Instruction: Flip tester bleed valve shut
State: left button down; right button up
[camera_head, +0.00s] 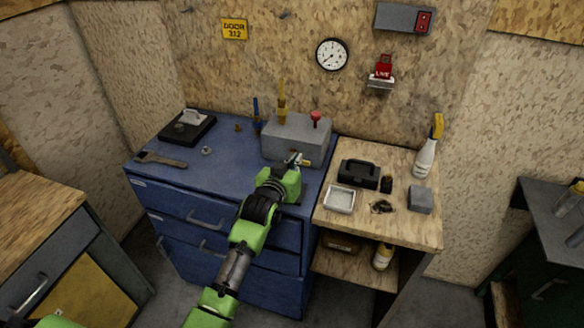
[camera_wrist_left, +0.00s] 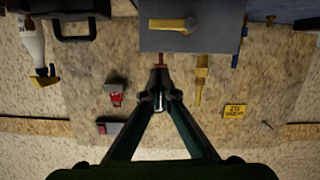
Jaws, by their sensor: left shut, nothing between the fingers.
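The tester (camera_head: 294,137) is a grey box on the blue cabinet. A red knob (camera_head: 316,119) and a tall yellow lever (camera_head: 282,104) stand at its top. A small yellow handle (camera_head: 306,163) is on its front, partly hidden by my gripper. In the left wrist view, where the scene is upside down, this yellow handle (camera_wrist_left: 172,24) lies crosswise on the grey face. My left gripper (camera_head: 296,160) is shut and empty, close in front of the tester. Its fingertips (camera_wrist_left: 161,88) show below the handle in the wrist view; contact cannot be told. My right gripper is not in view.
The blue cabinet (camera_head: 190,174) also holds a wrench (camera_head: 160,159) and a black plate (camera_head: 187,130). To the right, a wooden bench (camera_head: 335,217) carries a black case (camera_head: 358,175), a white tray (camera_head: 339,199), a grey block (camera_head: 420,199) and a spray bottle (camera_head: 428,150).

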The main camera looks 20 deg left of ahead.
pick_arm(q)
jog(key=v, duration=0.4)
jog(key=shift+b, duration=0.3)
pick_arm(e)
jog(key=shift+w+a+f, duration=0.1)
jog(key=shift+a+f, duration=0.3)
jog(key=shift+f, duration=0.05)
pick_arm(q)
jog(key=shift+d, duration=0.1)
